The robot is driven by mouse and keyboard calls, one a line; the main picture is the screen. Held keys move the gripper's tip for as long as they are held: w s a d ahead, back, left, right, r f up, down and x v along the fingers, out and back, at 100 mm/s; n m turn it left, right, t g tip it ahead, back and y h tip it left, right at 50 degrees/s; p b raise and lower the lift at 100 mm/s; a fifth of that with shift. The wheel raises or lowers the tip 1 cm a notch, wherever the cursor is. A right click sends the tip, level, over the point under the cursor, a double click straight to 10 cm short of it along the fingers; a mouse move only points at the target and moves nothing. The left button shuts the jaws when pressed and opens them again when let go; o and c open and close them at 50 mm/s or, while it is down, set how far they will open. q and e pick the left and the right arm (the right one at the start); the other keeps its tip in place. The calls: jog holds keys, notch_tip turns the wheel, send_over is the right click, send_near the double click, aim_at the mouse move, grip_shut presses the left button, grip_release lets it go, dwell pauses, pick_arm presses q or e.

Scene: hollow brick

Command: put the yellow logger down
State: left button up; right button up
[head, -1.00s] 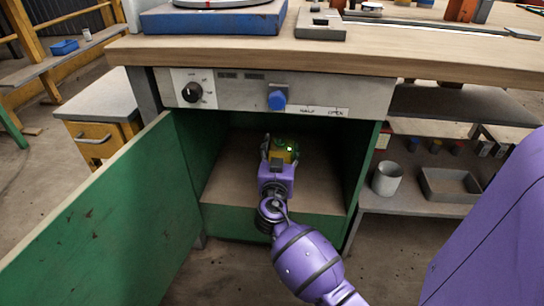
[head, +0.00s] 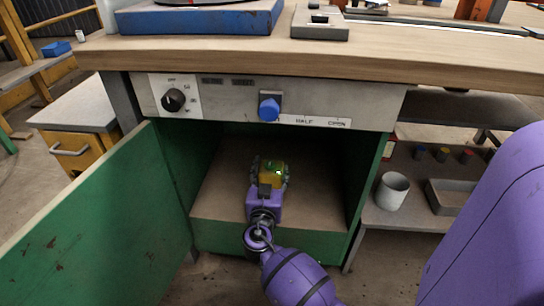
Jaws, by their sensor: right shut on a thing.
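The yellow logger (head: 274,170) is inside the open green cabinet, with a small green light on its top. My right gripper (head: 270,180) reaches in from the front and is shut on the logger, its dark fingers on either side. The logger is over the brown cabinet floor (head: 225,200); I cannot tell whether it touches that floor, since the gripper hides its near side and base. My left gripper is not in view.
The green door (head: 100,225) stands open at the left. The panel above has a black knob (head: 173,100) and a blue knob (head: 269,107). A right wall (head: 368,165) bounds the cabinet. A shelf at the right holds a grey cup (head: 392,190) and a tray (head: 452,197).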

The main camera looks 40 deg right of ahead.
dwell(0.3)
jog(key=o, duration=1.4)
jog(key=shift+f, duration=0.1)
jog(key=shift+o, duration=0.2)
